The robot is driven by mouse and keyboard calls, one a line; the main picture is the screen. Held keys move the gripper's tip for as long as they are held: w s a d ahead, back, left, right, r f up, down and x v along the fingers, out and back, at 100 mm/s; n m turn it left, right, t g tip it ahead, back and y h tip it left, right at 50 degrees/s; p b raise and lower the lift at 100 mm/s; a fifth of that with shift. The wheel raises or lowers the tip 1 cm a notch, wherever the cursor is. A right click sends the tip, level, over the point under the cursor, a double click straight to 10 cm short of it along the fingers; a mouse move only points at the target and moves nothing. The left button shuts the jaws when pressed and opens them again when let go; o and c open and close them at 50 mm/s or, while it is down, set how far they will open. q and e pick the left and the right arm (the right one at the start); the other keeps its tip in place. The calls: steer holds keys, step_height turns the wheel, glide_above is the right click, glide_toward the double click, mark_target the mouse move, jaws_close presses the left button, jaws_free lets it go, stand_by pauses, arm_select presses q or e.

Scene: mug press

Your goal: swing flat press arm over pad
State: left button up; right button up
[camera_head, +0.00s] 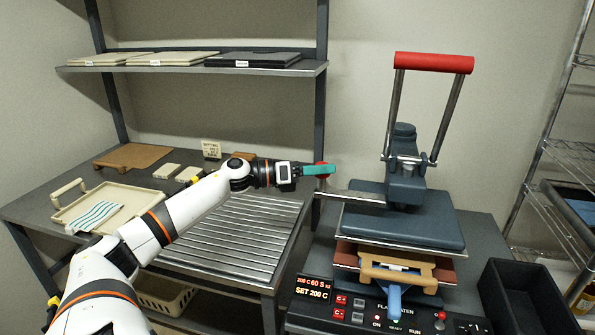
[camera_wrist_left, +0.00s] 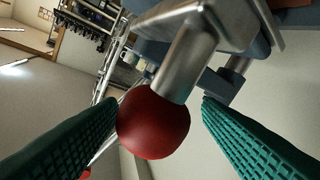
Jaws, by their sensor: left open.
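The flat press (camera_head: 405,190) stands at the right, its red-gripped bar (camera_head: 434,63) raised upright. Its dark blue upper plate (camera_head: 405,228) appears above a reddish-brown layer (camera_head: 347,250), which may be the pad; most of this layer is hidden. A metal rod (camera_head: 355,196) reaches left from the press to a red ball knob, which shows large in the left wrist view (camera_wrist_left: 153,123). My left gripper (camera_head: 322,169) is open, with its teal fingers either side of the knob. Contact with the knob cannot be told. My right gripper is out of view.
A tan frame with a blue handle (camera_head: 394,303) sits at the press front, above a control panel (camera_head: 375,316). A black bin (camera_head: 525,298) is at right. The left table holds a ribbed metal rack (camera_head: 235,238) and a tray (camera_head: 110,192). A shelf (camera_head: 190,68) hangs above.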

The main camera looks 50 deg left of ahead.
arm_select(q)
steer(key=shift+s+a+f, duration=0.2)
steer(key=shift+s+a, duration=0.1)
steer(key=shift+s, duration=0.05)
steer(key=b+v, duration=0.1)
steer(key=v, duration=0.9)
steer(key=shift+s+a+r, duration=0.15)
steer(key=shift+s+a, duration=0.1)
steer(key=shift+a, duration=0.1)
